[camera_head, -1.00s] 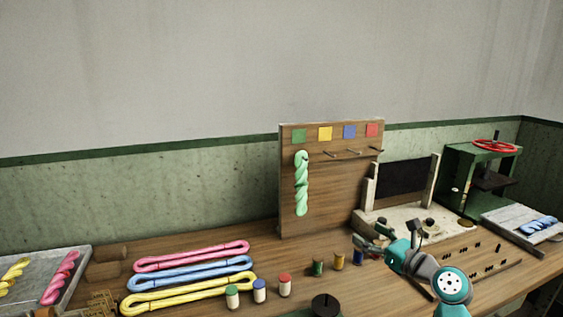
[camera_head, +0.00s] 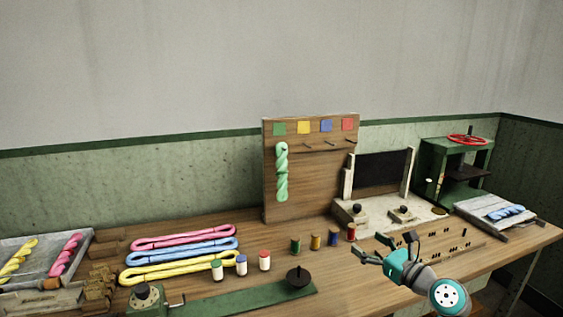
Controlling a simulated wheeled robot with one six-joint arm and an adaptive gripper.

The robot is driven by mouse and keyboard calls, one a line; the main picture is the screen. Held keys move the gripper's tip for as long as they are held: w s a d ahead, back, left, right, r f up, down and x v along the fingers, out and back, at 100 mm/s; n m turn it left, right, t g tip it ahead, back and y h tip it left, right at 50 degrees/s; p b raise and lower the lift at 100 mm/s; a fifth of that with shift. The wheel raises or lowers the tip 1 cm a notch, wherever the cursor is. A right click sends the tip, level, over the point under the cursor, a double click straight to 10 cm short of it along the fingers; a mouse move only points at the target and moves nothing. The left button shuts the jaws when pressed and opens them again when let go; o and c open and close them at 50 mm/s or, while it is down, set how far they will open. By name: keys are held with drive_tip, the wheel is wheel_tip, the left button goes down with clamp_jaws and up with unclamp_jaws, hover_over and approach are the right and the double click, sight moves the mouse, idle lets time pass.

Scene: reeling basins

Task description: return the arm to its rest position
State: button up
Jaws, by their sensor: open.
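My gripper (camera_head: 383,246) is at the lower right, in front of the workbench (camera_head: 195,238) and above its front part. Its dark fingers are spread apart with nothing between them. My teal and grey arm runs down to the lower right edge of the picture. The fingers point toward the row of small spools, the nearest being a red spool (camera_head: 351,232).
A wooden board (camera_head: 318,180) holds a hanging green skein (camera_head: 281,172). A green press (camera_head: 456,172) and a tray (camera_head: 487,213) stand at right. Space above the bench is clear.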

drive_tip(key=s+a+f+n+h, duration=0.1)
drive_tip(key=s+f+n+h, duration=0.1)
drive_tip(key=s+f, duration=0.55)
drive_tip(key=s+a+f+n+h, duration=0.15)
drive_tip(key=s+f, duration=0.35)
drive_tip(key=f, duration=0.6)
drive_tip(key=s+f+n+h, duration=0.25)
drive_tip(key=s+f, duration=0.25)
drive_tip(key=s, duration=0.4)
drive_tip(key=s+f+n+h, duration=0.1)
drive_tip(key=s+f+n, duration=0.3)
drive_tip(key=s, duration=0.4)
drive_tip(key=s+a+n+h, duration=0.15)
drive_tip(key=s+n, duration=0.75)
drive_tip(key=s, duration=0.9)
drive_tip(key=s+r+n, duration=1)
drive_tip(key=s, duration=0.3)
drive_tip(key=shift+s+a+g, duration=0.3)
drive_tip(key=shift+a, duration=0.15)
drive_tip(key=shift+r, duration=0.1)
idle(0.8)
